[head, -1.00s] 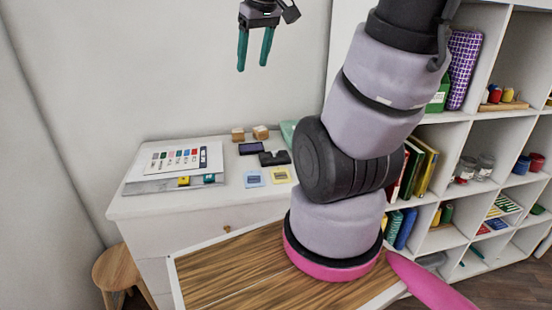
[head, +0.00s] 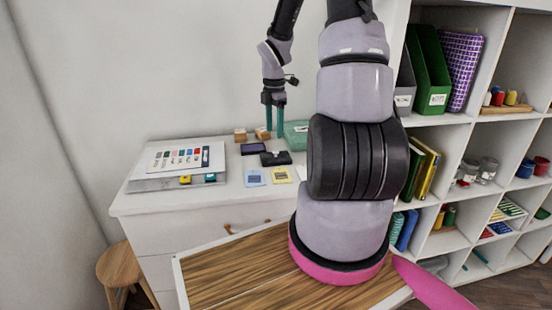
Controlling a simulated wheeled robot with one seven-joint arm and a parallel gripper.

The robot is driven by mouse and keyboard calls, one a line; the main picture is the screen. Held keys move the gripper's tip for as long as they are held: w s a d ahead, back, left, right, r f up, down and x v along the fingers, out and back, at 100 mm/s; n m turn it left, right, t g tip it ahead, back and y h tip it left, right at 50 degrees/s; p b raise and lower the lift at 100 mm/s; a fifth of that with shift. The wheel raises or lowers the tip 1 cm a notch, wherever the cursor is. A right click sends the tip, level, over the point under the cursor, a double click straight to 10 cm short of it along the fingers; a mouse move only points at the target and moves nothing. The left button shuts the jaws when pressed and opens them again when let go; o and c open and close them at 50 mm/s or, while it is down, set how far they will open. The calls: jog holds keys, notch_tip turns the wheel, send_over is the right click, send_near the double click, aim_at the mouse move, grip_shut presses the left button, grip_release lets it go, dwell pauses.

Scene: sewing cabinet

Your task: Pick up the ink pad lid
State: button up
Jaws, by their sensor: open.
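A black piece (head: 275,158), which looks like the ink pad lid, lies on the white cabinet top. The ink pad (head: 253,149), with a dark blue-purple face, lies just to its left. My gripper (head: 274,134) has teal fingers pointing down. It is open, with a gap between the fingers and nothing seen between them. In the picture its tips are a little above the black piece, close to the wooden blocks; I cannot tell their exact height. The lid is not hidden.
Two small wooden blocks (head: 262,134) and a green box (head: 296,134) stand behind the lid. A blue card (head: 254,177) and a yellow card (head: 281,174) lie in front. A board with colour swatches (head: 180,160) is at left. Shelves (head: 440,120) stand at right.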

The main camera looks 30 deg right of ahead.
aim_at(276, 151)
jog(key=f, duration=0.8)
jog(key=shift+w+d+f, duration=0.1)
jog(key=shift+d, duration=0.15)
grip_shut()
